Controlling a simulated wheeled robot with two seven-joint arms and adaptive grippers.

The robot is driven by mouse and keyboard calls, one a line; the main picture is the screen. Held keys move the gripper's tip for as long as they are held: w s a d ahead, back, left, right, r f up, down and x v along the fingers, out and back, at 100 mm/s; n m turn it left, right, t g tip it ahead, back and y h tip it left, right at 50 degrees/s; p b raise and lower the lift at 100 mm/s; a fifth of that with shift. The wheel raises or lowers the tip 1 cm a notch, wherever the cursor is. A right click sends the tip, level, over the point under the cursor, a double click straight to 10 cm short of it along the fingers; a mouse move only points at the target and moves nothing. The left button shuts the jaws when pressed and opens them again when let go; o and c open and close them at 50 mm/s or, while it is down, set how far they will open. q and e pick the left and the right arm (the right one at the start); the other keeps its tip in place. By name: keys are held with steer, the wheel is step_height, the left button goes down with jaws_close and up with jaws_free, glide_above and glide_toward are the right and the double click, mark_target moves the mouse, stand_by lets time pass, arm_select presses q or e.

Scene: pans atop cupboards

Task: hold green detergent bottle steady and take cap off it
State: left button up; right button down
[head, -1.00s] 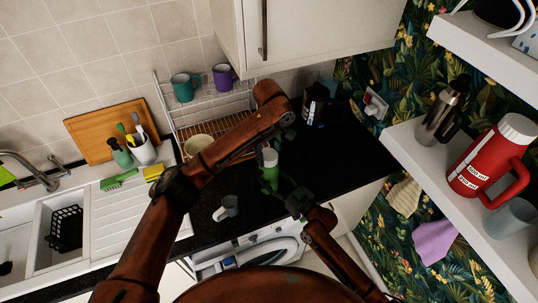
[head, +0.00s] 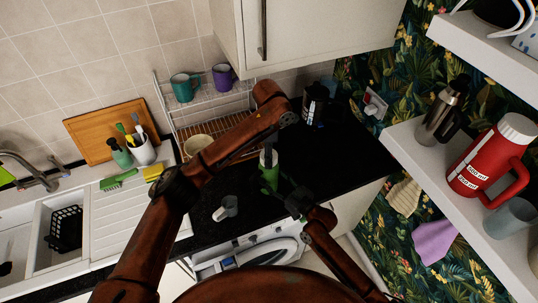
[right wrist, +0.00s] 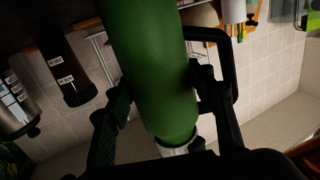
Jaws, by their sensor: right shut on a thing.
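The green detergent bottle (head: 269,178) stands on the black counter in the head view. In the right wrist view the bottle (right wrist: 155,70) fills the middle, upside down in the picture, with its white cap (right wrist: 179,148) at the lower end. My right gripper (right wrist: 160,105) is shut on the bottle's green body, with a finger on each side. My left gripper (head: 268,152) points down at the bottle's top and hides most of the cap in the head view. It is too small and dark there to tell whether its fingers are closed or touch the cap.
A dish rack (head: 215,110) with cups stands behind. A dark jar (head: 316,104) stands at the back right. The black counter (head: 335,160) right of the bottle is clear.

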arm_select(q)
steer(key=shift+r, duration=0.15)
arm_select(e)
steer(key=shift+f, duration=0.1)
arm_select(q)
steer(key=shift+r, duration=0.95)
steer(key=shift+r, duration=2.05)
arm_select(e)
steer(key=c, duration=0.8)
jaws_free()
steer(key=shift+d, duration=0.1)
